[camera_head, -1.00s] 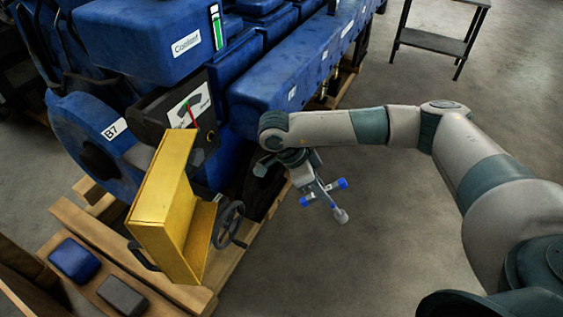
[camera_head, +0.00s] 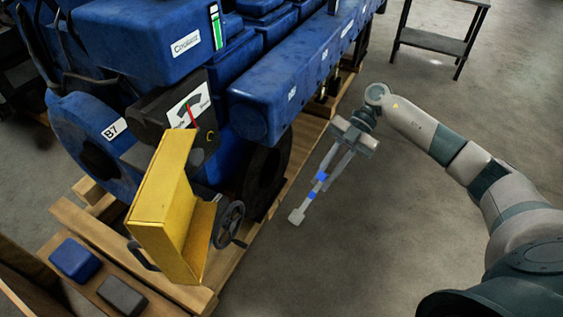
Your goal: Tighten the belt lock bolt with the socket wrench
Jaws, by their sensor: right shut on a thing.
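My right gripper (camera_head: 322,177) hangs over the open floor to the right of the engine, shut on the socket wrench (camera_head: 298,215). The wrench is slim and grey, with a blocky grey end pointing down and left. Blue parts show around the grip. Wrench and gripper are apart from the engine. A dark box with a white dial (camera_head: 188,108) and a red needle sits at the engine's front, above a yellow guard (camera_head: 163,207). A black handwheel (camera_head: 229,222) is at the guard's right. I cannot make out the belt lock bolt. My left gripper is not in view.
The blue engine (camera_head: 265,105) rests on a wooden pallet (camera_head: 233,262). A blue block (camera_head: 74,260) and a grey block (camera_head: 121,296) lie on wood at lower left. A dark table (camera_head: 433,43) stands at the back right. The floor between is clear.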

